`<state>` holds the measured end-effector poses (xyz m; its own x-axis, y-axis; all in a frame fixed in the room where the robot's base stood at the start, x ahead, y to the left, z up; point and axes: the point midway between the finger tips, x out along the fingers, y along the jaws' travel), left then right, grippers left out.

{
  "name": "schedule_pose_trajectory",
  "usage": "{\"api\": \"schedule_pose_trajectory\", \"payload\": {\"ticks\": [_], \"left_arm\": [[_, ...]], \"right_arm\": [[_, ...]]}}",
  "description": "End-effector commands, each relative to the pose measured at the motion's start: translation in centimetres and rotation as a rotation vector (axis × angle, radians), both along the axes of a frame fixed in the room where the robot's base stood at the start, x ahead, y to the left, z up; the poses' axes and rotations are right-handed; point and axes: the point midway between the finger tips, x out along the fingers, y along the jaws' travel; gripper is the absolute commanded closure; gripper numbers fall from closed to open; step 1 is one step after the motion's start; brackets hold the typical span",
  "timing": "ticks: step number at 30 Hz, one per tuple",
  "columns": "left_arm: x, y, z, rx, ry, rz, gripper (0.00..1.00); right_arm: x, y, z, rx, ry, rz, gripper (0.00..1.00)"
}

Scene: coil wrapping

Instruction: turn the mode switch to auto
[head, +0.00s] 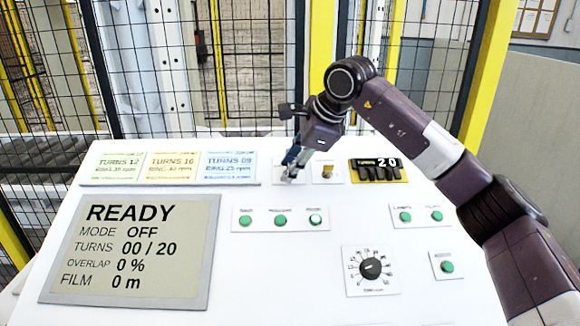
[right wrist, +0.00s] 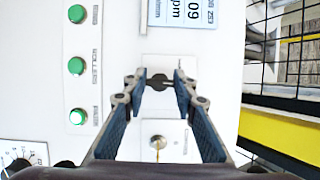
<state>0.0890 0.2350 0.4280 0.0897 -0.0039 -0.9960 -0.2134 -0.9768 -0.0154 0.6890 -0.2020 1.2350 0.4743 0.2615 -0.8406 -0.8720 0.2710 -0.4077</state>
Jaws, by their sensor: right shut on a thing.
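The mode switch (right wrist: 160,83) is a dark knob on a white plate, seen between my fingertips in the right wrist view. In the head view its plate sits in the panel's upper middle, and the knob is mostly hidden by my gripper. My right gripper (head: 291,163) points down at it; its blue fingers (right wrist: 160,78) lie on either side of the knob and are shut on it. The display (head: 128,248) reads READY, MODE OFF, TURNS 00 / 20, OVERLAP 0 %, FILM 0 m. My left gripper is not in view.
A key switch (head: 327,171) sits right beside the mode switch, then a turns counter (head: 377,171) showing 20. Green buttons (head: 280,221) and a dial (head: 370,269) lie nearer. Recipe cards (head: 172,166) stand left. A mesh fence (head: 255,80) rises behind the panel.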

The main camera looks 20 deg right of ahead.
Motion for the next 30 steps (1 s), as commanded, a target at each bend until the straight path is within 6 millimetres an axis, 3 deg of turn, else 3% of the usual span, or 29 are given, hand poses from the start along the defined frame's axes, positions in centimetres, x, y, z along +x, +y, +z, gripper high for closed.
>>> {"api": "schedule_pose_trajectory", "payload": {"ticks": [21, 30], "left_arm": [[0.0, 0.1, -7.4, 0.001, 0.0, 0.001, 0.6], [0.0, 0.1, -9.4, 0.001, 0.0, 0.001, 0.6]], "right_arm": [[-0.1, 0.1, -0.4, 0.2, -0.064, -0.463, 0.98], [-0.1, 0.1, -0.1, 0.274, -0.084, -0.633, 0.98]]}}
